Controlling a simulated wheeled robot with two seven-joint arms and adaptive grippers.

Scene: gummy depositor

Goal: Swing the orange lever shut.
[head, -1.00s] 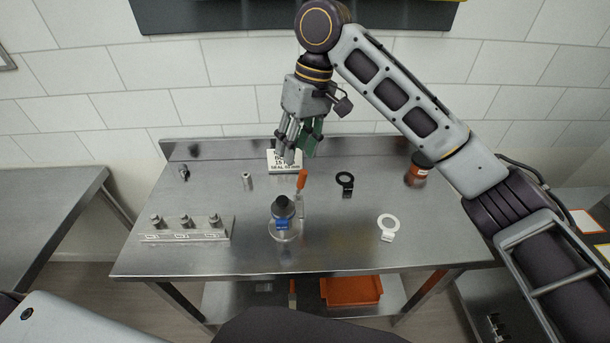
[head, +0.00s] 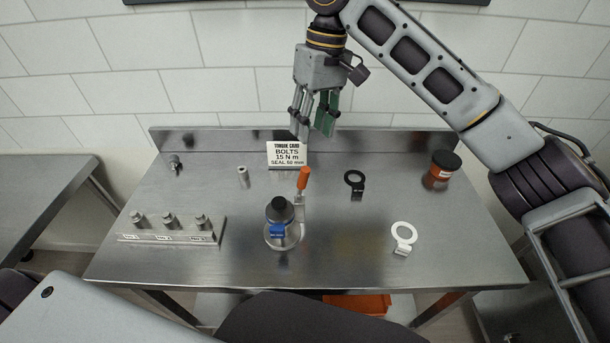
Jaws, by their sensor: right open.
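The orange lever (head: 303,178) stands upright on a small metal clamp fixture at the middle of the steel table. Beside it on a round metal base (head: 284,242) sits a dark-capped part (head: 280,210) with a blue block (head: 277,230) at its front. My right gripper (head: 315,130) points down above and behind the lever, apart from it, in front of the back wall. Its fingers are open and empty. My left gripper is out of view.
A sign card (head: 286,153) stands behind the lever. A black ring (head: 355,181), white ring (head: 403,236) and orange jar (head: 441,170) are at right.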

